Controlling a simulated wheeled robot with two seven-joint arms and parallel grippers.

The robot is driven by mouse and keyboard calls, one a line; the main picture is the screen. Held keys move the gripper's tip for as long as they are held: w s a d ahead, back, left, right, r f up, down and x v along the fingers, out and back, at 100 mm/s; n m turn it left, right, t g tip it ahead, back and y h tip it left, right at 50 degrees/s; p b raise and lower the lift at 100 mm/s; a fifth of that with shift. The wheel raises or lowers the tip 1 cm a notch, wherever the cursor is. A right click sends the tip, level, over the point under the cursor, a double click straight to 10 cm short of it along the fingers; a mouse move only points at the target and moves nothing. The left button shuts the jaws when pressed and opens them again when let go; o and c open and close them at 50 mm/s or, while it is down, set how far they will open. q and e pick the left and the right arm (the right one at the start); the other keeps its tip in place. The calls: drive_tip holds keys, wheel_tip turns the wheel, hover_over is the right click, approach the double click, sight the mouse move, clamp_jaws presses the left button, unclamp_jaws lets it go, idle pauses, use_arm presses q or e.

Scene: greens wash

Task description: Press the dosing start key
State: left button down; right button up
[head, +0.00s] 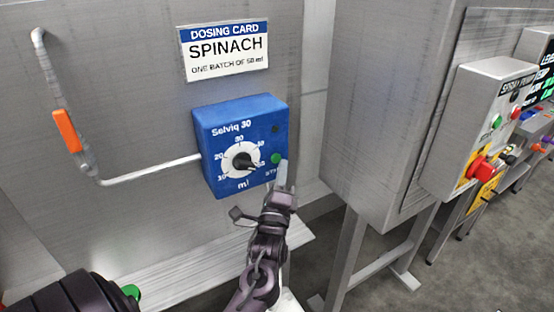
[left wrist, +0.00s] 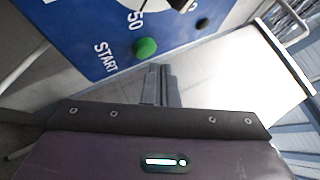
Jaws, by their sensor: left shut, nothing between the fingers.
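The blue dosing box (head: 210,125), marked "Selviq 30", is on the metal wall, with a white dial and black knob (head: 243,162). The green start key (head: 277,158) is at the dial's right, above partly covered "START" lettering. In the left wrist view the green key (left wrist: 145,47) sits beside the full word "START". My left gripper (head: 283,168) is shut and empty, its tip just below the key in the head view. In the left wrist view its fingertips (left wrist: 160,68) are just right of and below the key; I cannot tell whether they touch the box. My right gripper is not in view.
A dosing card (head: 226,50) reading "SPINACH, one batch of 50 ml" is above the box. A pipe with an orange handle (head: 66,131) runs to the box's left. A grey cabinet (head: 385,100) and a control box with a red button (head: 481,168) stand at right.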

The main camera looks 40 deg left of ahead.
use_arm(q)
drive_tip(key=shift+a, duration=0.1)
drive_tip(key=shift+w+a, duration=0.15)
drive_tip(key=shift+a, duration=0.2)
drive_tip(key=shift+w+a+p, duration=0.15)
drive_tip(key=shift+a+p, duration=0.15)
drive_tip(key=shift+a, duration=0.1)
idle(0.7)
idle(0.4)
drive_tip(key=shift+s+d+p, duration=0.35)
drive_tip(key=shift+d, duration=0.45)
drive_tip(key=d, duration=0.1)
drive_tip(key=s+d+p, duration=0.1)
drive_tip(key=d, duration=0.1)
drive_tip(key=s+d, duration=0.1)
drive_tip(key=shift+d+p, duration=0.3)
drive_tip(key=shift+p, duration=0.1)
